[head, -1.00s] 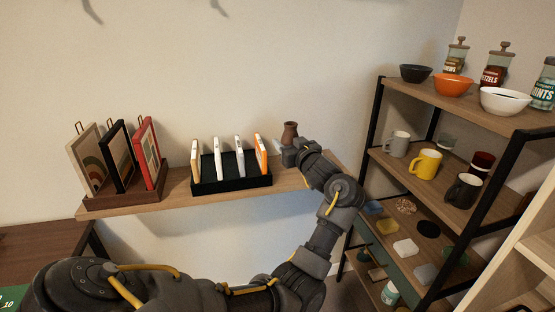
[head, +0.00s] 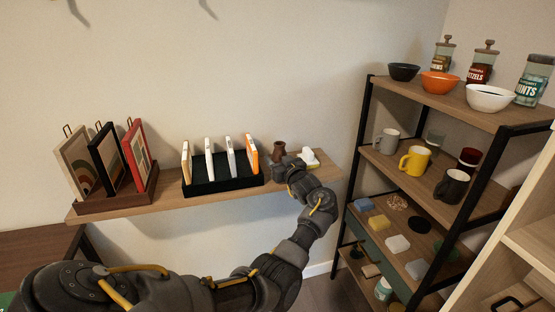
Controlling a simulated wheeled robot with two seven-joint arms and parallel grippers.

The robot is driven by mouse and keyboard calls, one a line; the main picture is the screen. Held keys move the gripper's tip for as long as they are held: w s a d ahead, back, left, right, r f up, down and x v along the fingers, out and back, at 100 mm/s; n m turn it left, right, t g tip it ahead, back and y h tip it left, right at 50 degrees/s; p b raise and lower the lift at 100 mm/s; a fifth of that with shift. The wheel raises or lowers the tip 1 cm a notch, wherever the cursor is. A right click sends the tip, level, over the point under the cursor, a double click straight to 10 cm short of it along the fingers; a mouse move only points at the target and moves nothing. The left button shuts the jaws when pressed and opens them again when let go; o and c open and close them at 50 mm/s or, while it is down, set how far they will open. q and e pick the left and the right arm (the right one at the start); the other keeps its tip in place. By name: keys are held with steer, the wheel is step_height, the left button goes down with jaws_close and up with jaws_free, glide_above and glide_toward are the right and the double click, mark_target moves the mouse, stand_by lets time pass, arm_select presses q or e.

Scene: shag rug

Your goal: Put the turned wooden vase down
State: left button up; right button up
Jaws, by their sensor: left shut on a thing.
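The turned wooden vase (head: 279,148) is small, brown and narrow-necked. It is at the right part of the wall shelf in the head view, just right of the black holder, and looks upright. My left gripper (head: 280,163) is shut on the vase, in front of its lower body. The gripper and wrist hide the vase's base, so I cannot tell whether it touches the shelf. My right gripper is not in view.
The wall shelf (head: 170,205) bears a black holder (head: 222,186) with several upright slim items, and a wooden stand with frames (head: 110,160). A small white-and-yellow thing (head: 309,157) lies right of my gripper. A rack with mugs (head: 415,158) and bowls stands at right.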

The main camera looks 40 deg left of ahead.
arm_select(q)
steer(key=o, duration=1.1)
steer(key=shift+f, duration=0.1)
steer(key=shift+s+d, duration=0.1)
steer(key=shift+d, duration=0.1)
steer(key=v, duration=1.1)
steer(key=shift+s+b, duration=0.2)
steer(key=shift+b, duration=0.2)
steer(key=shift+d, duration=0.1)
